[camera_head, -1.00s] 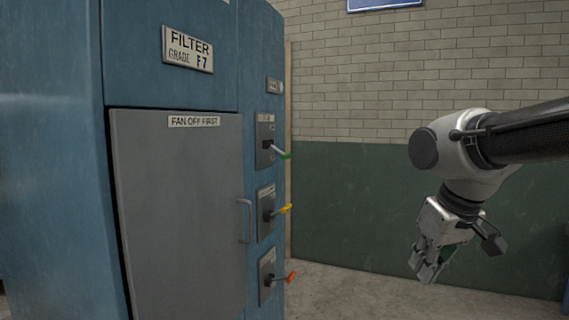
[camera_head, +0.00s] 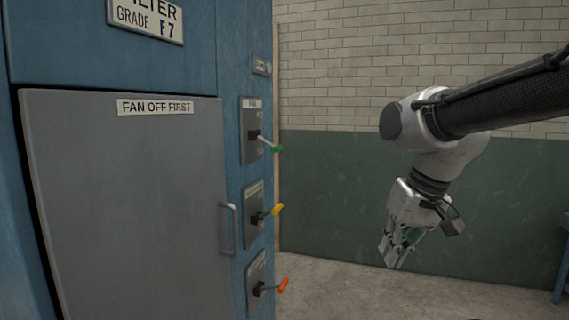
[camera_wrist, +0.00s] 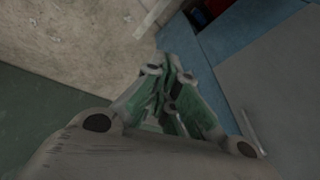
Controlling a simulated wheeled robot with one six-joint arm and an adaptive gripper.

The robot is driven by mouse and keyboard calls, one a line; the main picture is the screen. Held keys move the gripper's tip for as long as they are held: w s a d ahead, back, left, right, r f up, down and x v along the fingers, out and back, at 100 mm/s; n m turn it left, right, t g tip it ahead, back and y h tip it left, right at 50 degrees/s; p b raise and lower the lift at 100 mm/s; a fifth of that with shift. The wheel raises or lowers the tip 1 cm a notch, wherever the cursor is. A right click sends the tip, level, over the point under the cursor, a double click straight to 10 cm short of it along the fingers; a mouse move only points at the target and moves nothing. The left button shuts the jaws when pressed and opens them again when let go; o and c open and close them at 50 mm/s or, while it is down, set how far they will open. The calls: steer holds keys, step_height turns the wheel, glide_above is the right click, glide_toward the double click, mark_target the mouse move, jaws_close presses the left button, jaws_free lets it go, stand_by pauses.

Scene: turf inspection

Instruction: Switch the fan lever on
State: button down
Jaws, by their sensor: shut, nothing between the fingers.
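The fan lever (camera_head: 268,143) has a green tip and sits on the top switch plate, labelled FAN, on the blue cabinet's narrow right strip. It slants out to the right and a little downward. My gripper (camera_head: 393,262) hangs to the right of the cabinet, pointing down, well apart from the levers and lower than the fan lever. It is shut and empty. In the wrist view my gripper (camera_wrist: 172,80) shows green-padded fingers in front of the floor and cabinet; no lever can be made out there.
A yellow-tipped lever (camera_head: 268,213) and an orange-tipped lever (camera_head: 272,287) sit below the fan lever. A grey door (camera_head: 125,205) with a handle (camera_head: 228,229) and a FAN OFF FIRST label (camera_head: 155,107) is closed on the left. The floor (camera_head: 340,295) between cabinet and arm is clear.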

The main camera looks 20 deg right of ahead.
mark_target(266, 142)
steer(key=w+a+r+m+y, duration=0.1)
steer(key=w+a+m+y, duration=0.7)
steer(key=m, duration=0.3)
steer(key=w+d+r+m+t+y, duration=0.2)
steer(key=w+m, duration=0.4)
steer(key=w, duration=0.3)
steer(key=w+d+r+m+t+y, duration=0.2)
steer(key=w+r+m+t, duration=0.2)
steer(key=w, duration=0.6)
steer(key=shift+r+m, duration=0.75)
steer(key=shift+m, duration=0.25)
steer(key=shift+a, duration=0.1)
steer(key=w+a+r, duration=0.2)
steer(key=w+a, duration=0.3)
steer(key=a, duration=0.2)
steer(key=shift+r, duration=0.25)
